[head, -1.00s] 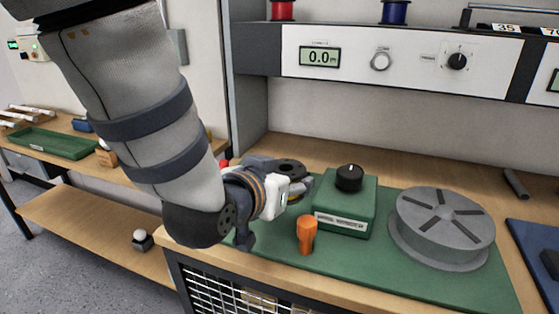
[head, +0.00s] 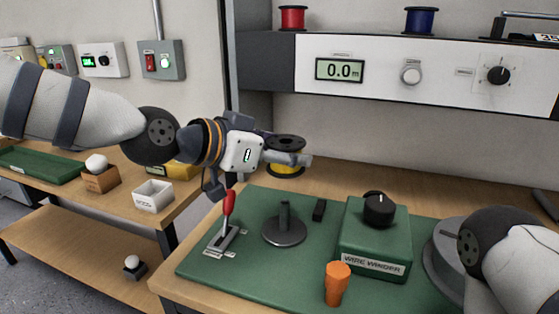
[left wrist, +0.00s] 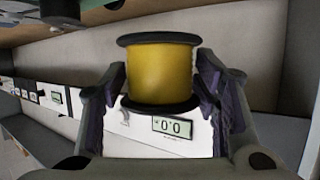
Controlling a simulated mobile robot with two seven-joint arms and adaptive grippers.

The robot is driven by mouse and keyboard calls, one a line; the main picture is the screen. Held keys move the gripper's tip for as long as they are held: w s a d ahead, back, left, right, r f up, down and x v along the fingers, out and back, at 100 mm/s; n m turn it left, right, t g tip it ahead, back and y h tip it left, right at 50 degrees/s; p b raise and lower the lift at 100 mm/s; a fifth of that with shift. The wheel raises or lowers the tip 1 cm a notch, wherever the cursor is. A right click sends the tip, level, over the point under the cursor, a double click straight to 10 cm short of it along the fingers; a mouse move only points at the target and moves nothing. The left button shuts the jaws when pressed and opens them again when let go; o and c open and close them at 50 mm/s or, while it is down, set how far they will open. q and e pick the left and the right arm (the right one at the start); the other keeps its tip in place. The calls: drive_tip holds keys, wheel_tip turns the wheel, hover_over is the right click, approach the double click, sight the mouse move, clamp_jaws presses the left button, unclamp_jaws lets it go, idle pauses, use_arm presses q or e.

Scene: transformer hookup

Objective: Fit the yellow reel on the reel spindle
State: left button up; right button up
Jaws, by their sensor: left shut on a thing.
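The yellow reel (head: 285,171), with black flanges, is held upright in my left gripper (head: 290,158). It hangs above the back of the green mat, behind and above the reel spindle (head: 285,222), apart from it. The spindle is a dark post on a round grey base, and its post is bare. In the left wrist view the yellow reel (left wrist: 160,75) sits between the two fingers of the left gripper (left wrist: 160,95). Part of my right arm shows at the lower right; its gripper is not in view.
On the green mat (head: 215,262) stand a red-handled lever (head: 229,205), a small black block (head: 319,210), the green wire winder (head: 375,240) and an orange peg (head: 338,283). A grey drum (head: 441,262) is partly behind my right arm. Red and blue reels stand on the shelf above.

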use_arm(q)
drive_tip(key=shift+r, duration=0.15)
drive_tip(key=shift+s+r, duration=0.1)
drive_tip(key=shift+r, duration=0.05)
hover_over(282, 217)
drive_tip(key=shift+w+f, duration=0.15)
drive_tip(key=shift+f, duration=1.45)
drive_tip(key=shift+w+f, duration=0.15)
drive_tip(key=shift+f, duration=1.4)
use_arm(e)
drive_tip(key=shift+s+f, duration=0.25)
drive_tip(key=shift+f, duration=0.05)
use_arm(q)
drive_tip(key=shift+r, duration=0.1)
use_arm(e)
drive_tip(key=shift+w+r, duration=0.15)
use_arm(q)
drive_tip(key=shift+f+b, duration=0.95)
drive_tip(key=shift+f, duration=3)
use_arm(e)
drive_tip(key=shift+s+f+g, duration=0.4)
drive_tip(key=shift+s+f, duration=0.6)
drive_tip(key=shift+s, duration=0.05)
use_arm(q)
drive_tip(key=o, duration=1.6)
drive_tip(key=shift+o, duration=0.2)
